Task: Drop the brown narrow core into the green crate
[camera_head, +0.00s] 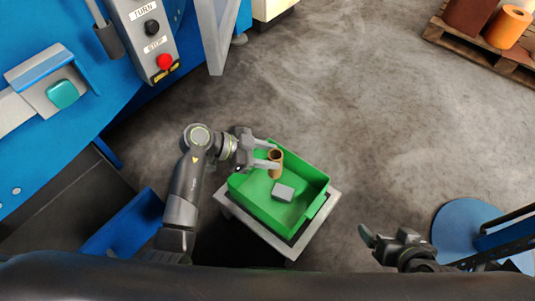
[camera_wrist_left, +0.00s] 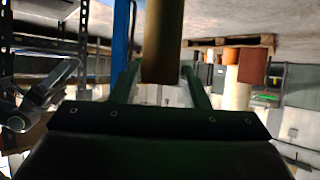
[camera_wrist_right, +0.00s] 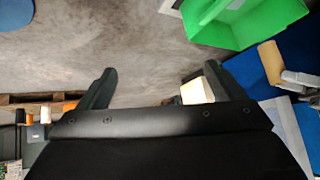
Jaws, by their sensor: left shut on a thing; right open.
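The brown narrow core (camera_head: 275,163) is held upright between the fingers of my left gripper (camera_head: 268,156), over the back left part of the green crate. It also shows in the left wrist view (camera_wrist_left: 162,40), between the fingers. The green crate (camera_head: 318,178) stands on a grey stand, and a small grey block (camera_head: 283,192) lies on its floor. The crate also shows in the right wrist view (camera_wrist_right: 240,25). My right gripper (camera_head: 366,236) is open and empty, to the right of the crate and apart from it.
A blue machine (camera_head: 100,105) with a control panel (camera_head: 146,35) stands at the left. A round blue base (camera_head: 460,225) is at the right. A pallet (camera_head: 450,38) with brown and orange rolls (camera_head: 508,27) is at the back right. The floor between is clear.

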